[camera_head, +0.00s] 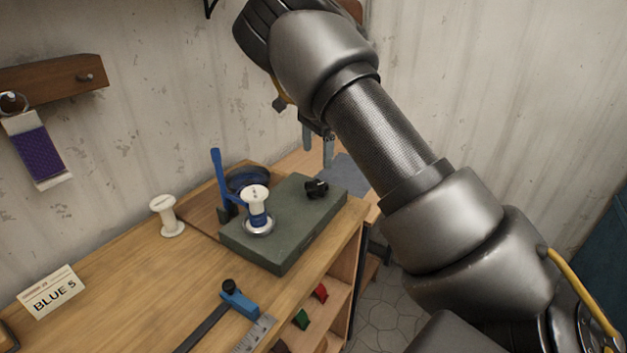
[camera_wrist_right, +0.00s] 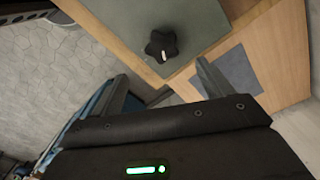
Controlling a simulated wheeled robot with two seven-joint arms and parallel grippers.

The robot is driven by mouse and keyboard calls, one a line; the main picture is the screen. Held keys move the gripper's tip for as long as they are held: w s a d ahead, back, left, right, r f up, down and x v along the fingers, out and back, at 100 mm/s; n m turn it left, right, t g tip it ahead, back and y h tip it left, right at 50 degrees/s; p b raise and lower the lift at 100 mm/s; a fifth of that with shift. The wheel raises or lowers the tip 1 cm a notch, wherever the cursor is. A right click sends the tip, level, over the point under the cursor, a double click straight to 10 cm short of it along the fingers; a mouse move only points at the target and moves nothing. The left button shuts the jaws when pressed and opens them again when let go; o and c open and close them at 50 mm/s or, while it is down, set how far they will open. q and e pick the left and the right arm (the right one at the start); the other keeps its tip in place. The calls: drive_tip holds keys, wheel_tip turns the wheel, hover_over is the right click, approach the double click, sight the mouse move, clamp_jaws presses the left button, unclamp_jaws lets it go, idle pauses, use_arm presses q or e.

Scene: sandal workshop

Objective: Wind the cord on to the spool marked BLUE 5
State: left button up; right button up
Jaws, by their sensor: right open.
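A white spool (camera_head: 257,193) with blue on its lower part stands upright on a round metal base on the green-grey winder block (camera_head: 285,230). Any marking on it is too small to read. A black star-shaped knob (camera_head: 316,188) sits on the block's far right part; it also shows in the right wrist view (camera_wrist_right: 161,46). A blue upright post (camera_head: 217,172) stands at the block's left. A dark blue round coil or dish (camera_head: 247,178) lies behind the spool. My right gripper (camera_head: 318,147) is open and empty, above and beyond the knob. My left gripper is out of view.
A bare white spool (camera_head: 168,217) stands left of the block. A blue clamp-like tool (camera_head: 240,301) and metal ruler (camera_head: 250,334) lie in front. A grey mat (camera_head: 345,172) lies beyond the block.

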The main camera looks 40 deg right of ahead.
sight(316, 186)
wheel_tip(316, 186, down, 8)
drive_tip(key=shift+f+p, duration=0.25)
drive_tip(key=shift+p, duration=0.2)
drive_tip(key=shift+f, duration=0.3)
drive_tip(key=shift+w+f, duration=0.1)
drive_tip(key=shift+f, duration=0.05)
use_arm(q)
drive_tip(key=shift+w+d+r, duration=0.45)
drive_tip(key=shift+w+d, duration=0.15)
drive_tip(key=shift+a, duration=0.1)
use_arm(e)
drive_tip(key=c, duration=1)
